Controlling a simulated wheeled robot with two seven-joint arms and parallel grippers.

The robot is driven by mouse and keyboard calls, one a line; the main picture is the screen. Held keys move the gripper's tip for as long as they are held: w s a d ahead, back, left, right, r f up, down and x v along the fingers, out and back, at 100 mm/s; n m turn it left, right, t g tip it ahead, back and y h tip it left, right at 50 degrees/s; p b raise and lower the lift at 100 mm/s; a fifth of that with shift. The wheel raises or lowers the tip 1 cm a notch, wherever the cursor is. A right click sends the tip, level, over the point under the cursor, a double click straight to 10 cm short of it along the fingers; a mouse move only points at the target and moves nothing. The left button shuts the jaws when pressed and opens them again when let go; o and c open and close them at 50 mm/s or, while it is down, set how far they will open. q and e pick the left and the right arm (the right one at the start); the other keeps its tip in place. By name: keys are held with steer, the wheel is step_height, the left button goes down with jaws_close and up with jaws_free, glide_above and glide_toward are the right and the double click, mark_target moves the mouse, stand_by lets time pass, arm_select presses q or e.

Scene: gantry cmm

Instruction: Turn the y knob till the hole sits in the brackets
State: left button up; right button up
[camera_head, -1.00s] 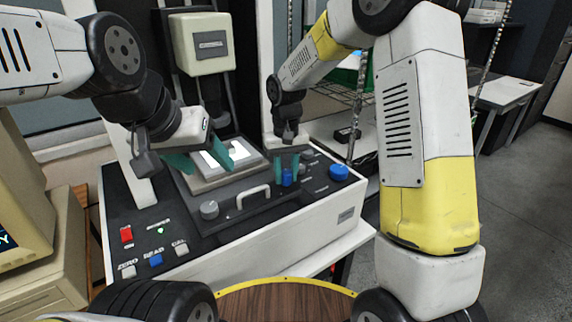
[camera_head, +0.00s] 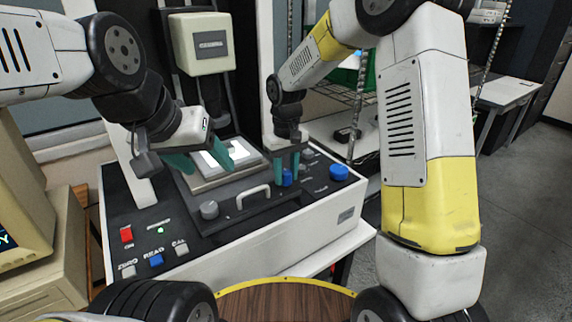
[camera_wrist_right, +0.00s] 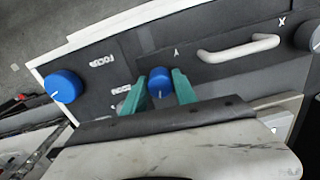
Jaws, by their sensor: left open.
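The blue y knob (camera_wrist_right: 160,82) stands on the machine's dark panel beside a "Y" label; it also shows in the head view (camera_head: 287,178). My right gripper (camera_wrist_right: 159,88) has its teal fingers on both sides of the knob and appears shut on it. In the head view the right gripper (camera_head: 287,165) points down at the panel. My left gripper (camera_head: 205,160) is open and empty above the bright stage plate (camera_head: 214,157). The hole and the brackets cannot be made out.
A grey x knob (camera_head: 209,210) and a white handle (camera_head: 253,197) are on the front panel. A larger blue focus knob (camera_head: 339,173) is at the right. Red, white and blue buttons are at the left near a beige monitor (camera_head: 22,195), mostly out of frame.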

mark_target(286, 171)
steer(key=shift+o, duration=1.3)
steer(key=shift+r, duration=0.1)
step_height(286, 171, up, 8)
steer(key=shift+f, duration=0.2)
steer(key=s+d+r+m+t, duration=0.1)
steer(key=s+d+r+t, duration=0.1)
steer(key=s, duration=0.5)
steer(key=s+d+r+m+t+y, duration=0.1)
steer(key=s+d+r+m+t, duration=0.1)
steer(key=s+d+r, duration=0.2)
steer(key=s+d+r+m+t+y, duration=0.1)
steer(key=s+d+r, duration=0.3)
steer(key=s+d, duration=0.4)
steer(key=s+m+t, duration=0.1)
steer(key=s, duration=0.2)
